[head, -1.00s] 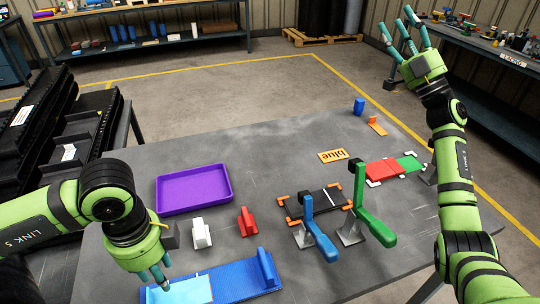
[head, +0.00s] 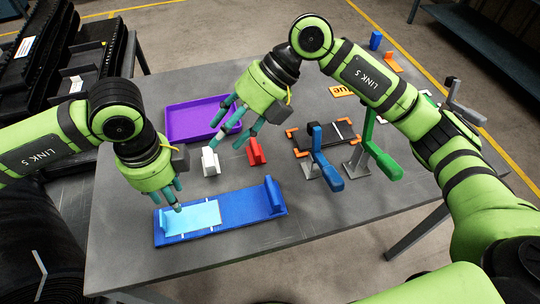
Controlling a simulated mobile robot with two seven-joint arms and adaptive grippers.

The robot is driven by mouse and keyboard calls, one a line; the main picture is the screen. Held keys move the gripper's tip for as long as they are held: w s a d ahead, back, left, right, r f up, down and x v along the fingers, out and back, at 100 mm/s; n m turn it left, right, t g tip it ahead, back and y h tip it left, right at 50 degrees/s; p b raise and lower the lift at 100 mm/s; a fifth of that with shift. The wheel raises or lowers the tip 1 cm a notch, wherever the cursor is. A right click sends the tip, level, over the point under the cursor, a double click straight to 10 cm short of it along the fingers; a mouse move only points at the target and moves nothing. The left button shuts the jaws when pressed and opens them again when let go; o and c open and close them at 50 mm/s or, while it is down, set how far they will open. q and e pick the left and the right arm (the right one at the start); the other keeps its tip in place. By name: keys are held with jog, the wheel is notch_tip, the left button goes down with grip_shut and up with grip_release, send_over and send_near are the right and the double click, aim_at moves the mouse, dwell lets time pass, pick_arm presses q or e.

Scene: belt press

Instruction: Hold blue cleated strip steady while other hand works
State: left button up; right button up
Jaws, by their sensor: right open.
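A long blue strip (head: 240,207) lies on the near left of the grey table, with an upright blue block (head: 273,192) at its right end. A light blue piece (head: 200,216) lies flat over its left part. Cleats cannot be made out clearly. My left gripper (head: 170,204) points down at the left end of the light blue piece, fingertips at or just above it; contact and how far the fingers are closed cannot be told. My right gripper (head: 224,136) is open and empty, in front of the purple tray and above the white and red blocks in the picture.
The purple tray (head: 183,123), white block (head: 210,162) and red block (head: 256,152) stand behind the strip. A black strip in an orange-cornered fixture (head: 325,137) has blue (head: 325,160) and green (head: 380,150) levers beside it. The front right table is clear.

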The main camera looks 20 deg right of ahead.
jog(key=s+d+f+n+h, duration=0.1)
jog(key=s+d+f+h, duration=0.1)
jog(key=s+f+h, duration=0.3)
jog(key=n+h, duration=0.1)
jog(key=h, duration=0.3)
send_over(270, 190)
jog(key=shift+t, duration=0.3)
notch_tip(270, 190, down, 5)
jog(key=shift+f, duration=3.5)
grip_shut()
